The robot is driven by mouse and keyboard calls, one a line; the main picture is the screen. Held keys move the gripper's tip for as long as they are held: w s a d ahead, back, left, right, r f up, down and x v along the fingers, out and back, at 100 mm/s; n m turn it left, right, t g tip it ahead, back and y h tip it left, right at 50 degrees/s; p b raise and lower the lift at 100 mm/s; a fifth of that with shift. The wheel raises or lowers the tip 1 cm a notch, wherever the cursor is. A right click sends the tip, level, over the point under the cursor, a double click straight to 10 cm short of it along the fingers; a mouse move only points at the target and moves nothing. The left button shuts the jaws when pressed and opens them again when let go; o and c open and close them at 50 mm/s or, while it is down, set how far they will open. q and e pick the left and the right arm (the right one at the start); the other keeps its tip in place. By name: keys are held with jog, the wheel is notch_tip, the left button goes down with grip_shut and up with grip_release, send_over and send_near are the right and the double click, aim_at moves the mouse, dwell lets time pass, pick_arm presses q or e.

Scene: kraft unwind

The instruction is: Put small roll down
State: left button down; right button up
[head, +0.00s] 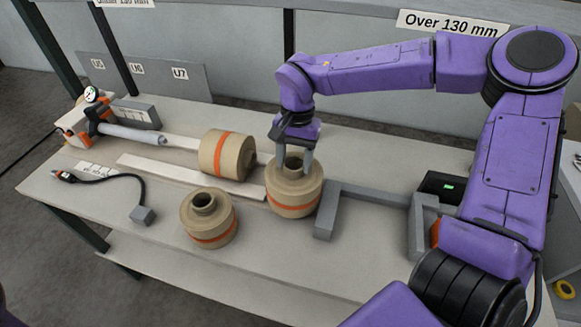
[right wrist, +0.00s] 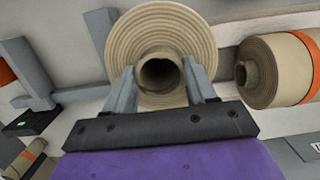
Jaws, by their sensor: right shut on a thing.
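A tan kraft roll with an orange band (head: 295,195) stands upright, core up, at the middle of the table. My right gripper (head: 294,160) is above it, pointing down, shut on its protruding core. In the right wrist view, the two grey fingers (right wrist: 160,85) press on either side of the core of the roll (right wrist: 195,30). I cannot tell whether the roll's underside touches the table. My left gripper is not in view.
A second banded roll (head: 208,220) stands upright at front left. A third (head: 226,155) lies on its side by a shaft (head: 140,134). A grey angled bracket (head: 328,212) is close right of the held roll. A cable with a grey block (head: 142,214) lies left.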

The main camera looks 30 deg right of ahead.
aim_at(294, 181)
jog(key=shift+w+f, duration=0.1)
jog(key=shift+f, duration=1.85)
jog(key=o, duration=0.9)
jog(key=shift+f, duration=0.1)
jog(key=shift+o, duration=1.3)
